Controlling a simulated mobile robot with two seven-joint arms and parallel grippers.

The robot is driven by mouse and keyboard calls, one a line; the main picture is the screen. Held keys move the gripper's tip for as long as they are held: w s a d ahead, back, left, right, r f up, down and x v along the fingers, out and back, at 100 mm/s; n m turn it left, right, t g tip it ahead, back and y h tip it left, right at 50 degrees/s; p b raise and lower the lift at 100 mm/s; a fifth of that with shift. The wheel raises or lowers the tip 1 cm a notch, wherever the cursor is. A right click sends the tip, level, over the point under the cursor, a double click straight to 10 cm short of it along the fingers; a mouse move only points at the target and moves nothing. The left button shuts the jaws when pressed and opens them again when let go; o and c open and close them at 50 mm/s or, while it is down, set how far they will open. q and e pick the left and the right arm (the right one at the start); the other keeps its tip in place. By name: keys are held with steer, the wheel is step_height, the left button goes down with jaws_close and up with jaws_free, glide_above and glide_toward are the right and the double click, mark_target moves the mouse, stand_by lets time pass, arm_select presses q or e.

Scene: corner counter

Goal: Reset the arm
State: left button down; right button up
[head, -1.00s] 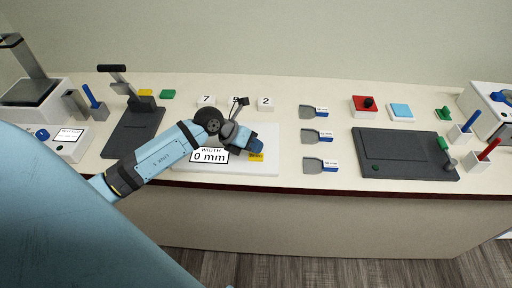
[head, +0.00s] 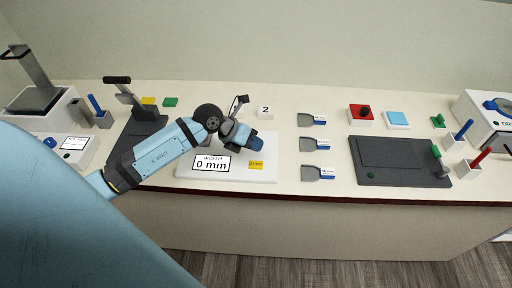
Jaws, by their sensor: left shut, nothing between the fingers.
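My left arm reaches in from the left over the counter. Its gripper (head: 239,103) is shut and empty, a little above the counter behind the width gauge (head: 265,176), apart from it as far as I can tell. A white block marked 2 (head: 265,112) stands just right of the gripper. My right gripper is not in view.
Three grey scrapers (head: 311,145) with blue-and-white labels lie in a column right of the gauge. A dark grey board (head: 400,165), red button box (head: 361,115) and pen holders stand further right. A black lever stand (head: 135,130) is under my forearm. Bare counter lies between.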

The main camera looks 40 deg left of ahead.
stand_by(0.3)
arm_select(q)
steer(key=s+d+r+n+t+h+p, duration=0.25)
steer(key=s+d+n+t+h, duration=0.3)
steer(key=d+n+t, duration=0.55)
steer(key=s+f+n+g+y, duration=0.3)
steer(key=s+f+n, duration=0.3)
steer(key=n, duration=0.5)
steer(key=s+d+f+n+g+y, duration=0.1)
steer(key=s+f+n+g+y, duration=0.2)
steer(key=s+f+n+y, duration=0.3)
step_height(320, 180, down, 2)
steer(key=s+n, duration=0.1)
steer(key=n, duration=0.4)
steer(key=shift+p, duration=0.3)
steer(key=shift+d, duration=0.1)
steer(key=shift+s, duration=0.1)
